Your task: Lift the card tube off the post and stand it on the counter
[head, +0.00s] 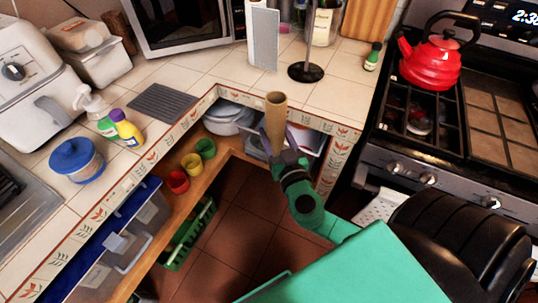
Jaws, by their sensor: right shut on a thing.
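The brown card tube (275,106) is upright or nearly so in the head view, clear of the post. My right gripper (275,136) is shut on its lower part, and the fingers hide some of it. The tube appears in front of the counter's inner corner edge; its exact height is hard to tell. The post (307,45) is a thin rod on a round black base (306,72), standing on the tiled counter (330,98) behind the tube. The post's top is out of the picture. My left gripper is not in view.
A white upright box (263,38) and a jar (325,22) stand near the post. A small green bottle (373,57) stands to the right, by the stove with a red kettle (431,62). A grey mat (162,103) lies left. Tiles around the post's base are bare.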

